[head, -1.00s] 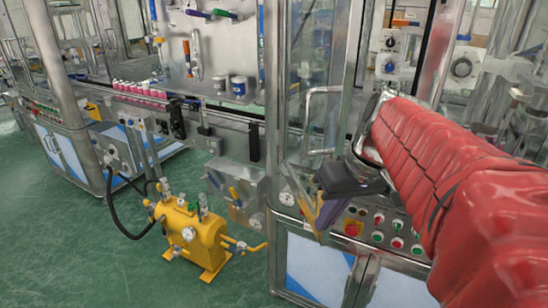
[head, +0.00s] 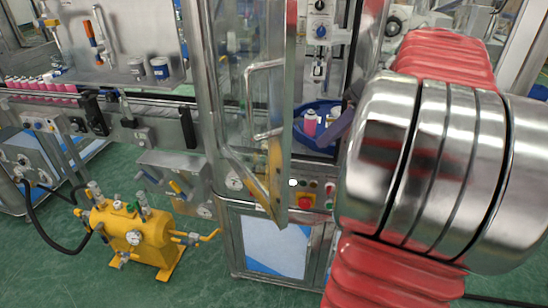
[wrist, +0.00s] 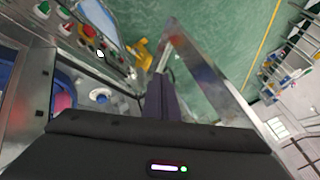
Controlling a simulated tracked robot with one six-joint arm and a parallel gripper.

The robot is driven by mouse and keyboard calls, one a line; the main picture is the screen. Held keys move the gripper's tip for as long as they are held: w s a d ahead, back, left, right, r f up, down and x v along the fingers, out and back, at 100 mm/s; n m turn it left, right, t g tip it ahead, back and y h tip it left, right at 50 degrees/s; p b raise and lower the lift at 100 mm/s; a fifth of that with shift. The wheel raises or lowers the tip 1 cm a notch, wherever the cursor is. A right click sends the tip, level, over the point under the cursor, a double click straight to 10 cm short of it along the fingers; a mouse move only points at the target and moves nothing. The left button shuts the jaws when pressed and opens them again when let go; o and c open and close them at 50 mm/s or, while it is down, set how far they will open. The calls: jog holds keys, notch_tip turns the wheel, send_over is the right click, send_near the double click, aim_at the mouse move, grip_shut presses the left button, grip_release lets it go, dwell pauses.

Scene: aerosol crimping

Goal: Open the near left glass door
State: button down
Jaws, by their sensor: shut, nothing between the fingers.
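The near left glass door (head: 237,80) stands swung out from the cabinet, its lower edge slanting towards me. Its bent metal handle (head: 250,98) is on the outer face, and yellow-black marking shows at its lower corner. My gripper (head: 335,128) is mostly hidden behind my arm in the head view; a purple finger shows to the right of the door, at the opening. In the wrist view my gripper (wrist: 158,98) has its purple fingers together, empty, between the cabinet front and the door's metal frame (wrist: 208,75). I cannot tell whether they touch the frame.
A blue bin (head: 300,137) holding pink-and-white cans sits inside the opening. A control panel with a red emergency button (head: 305,202) is below. A yellow pump unit (head: 135,237) stands on the green floor at left. Pink cans (head: 45,85) line the conveyor.

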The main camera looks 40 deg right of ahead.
jog(key=shift+w, duration=0.2)
jog(key=w+a+f, duration=0.4)
jog(key=a+f, duration=0.4)
jog(key=shift+w, duration=0.35)
dwell(0.4)
